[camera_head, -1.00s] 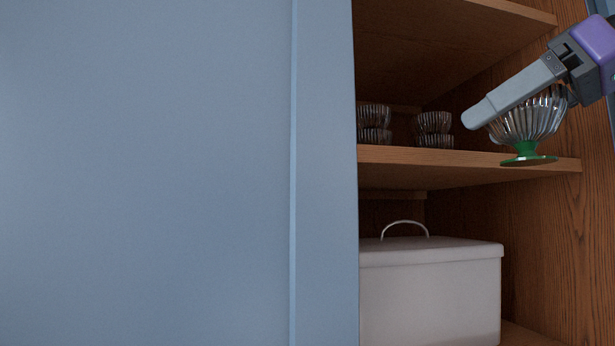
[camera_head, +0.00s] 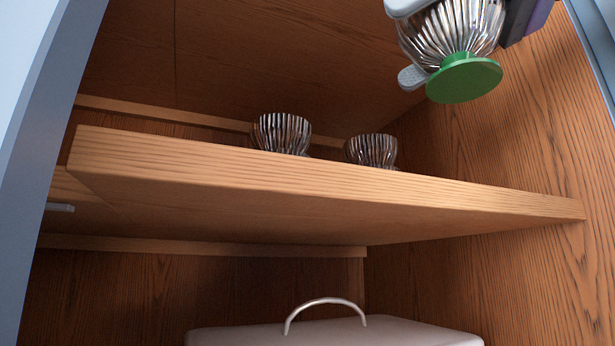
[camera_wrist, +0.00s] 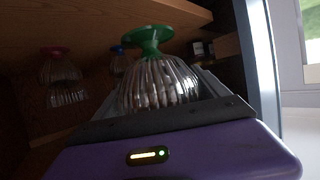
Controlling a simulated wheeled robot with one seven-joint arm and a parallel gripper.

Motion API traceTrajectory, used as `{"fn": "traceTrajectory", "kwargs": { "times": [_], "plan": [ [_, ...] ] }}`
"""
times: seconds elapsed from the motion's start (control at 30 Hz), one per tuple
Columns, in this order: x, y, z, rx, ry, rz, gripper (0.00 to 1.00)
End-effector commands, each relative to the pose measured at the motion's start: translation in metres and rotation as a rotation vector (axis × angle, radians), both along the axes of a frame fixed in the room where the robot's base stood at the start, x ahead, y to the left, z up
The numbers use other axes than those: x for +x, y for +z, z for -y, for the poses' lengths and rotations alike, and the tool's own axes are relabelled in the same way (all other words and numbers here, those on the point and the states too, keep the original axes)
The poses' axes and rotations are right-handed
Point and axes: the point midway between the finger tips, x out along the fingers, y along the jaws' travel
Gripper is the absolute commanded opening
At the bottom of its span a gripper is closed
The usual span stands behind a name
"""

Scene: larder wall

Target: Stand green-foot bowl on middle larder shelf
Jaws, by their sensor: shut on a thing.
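The green-foot bowl is a clear ribbed glass bowl (camera_head: 455,32) with a round green foot (camera_head: 464,78), at the top right of the head view. My gripper (camera_head: 411,42) is shut on its glass part, with the foot hanging below. In the head view the bowl appears above the right part of the wooden middle shelf (camera_head: 320,176), apart from it. The wrist view shows the bowl (camera_wrist: 158,84) between my fingers, foot upward in that picture. The bowl's far side is hidden.
Two ribbed glass bowls stand on the shelf, one near the middle (camera_head: 282,132) and one to its right (camera_head: 372,150); the front edge hides their feet. The wrist view shows a red foot (camera_wrist: 54,51) and a blue foot (camera_wrist: 119,49). A white lidded box (camera_head: 340,335) sits below.

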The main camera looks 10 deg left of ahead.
Motion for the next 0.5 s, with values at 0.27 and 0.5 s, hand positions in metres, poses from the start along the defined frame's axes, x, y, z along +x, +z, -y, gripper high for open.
{"fn": "traceTrajectory", "kwargs": {
  "times": [0.27,0.5],
  "plan": [
    [0.057,0.005,-0.039,0.000,-0.001,-0.005,0.29],
    [0.103,0.005,-0.070,0.000,0.000,-0.003,0.29]
  ]
}}
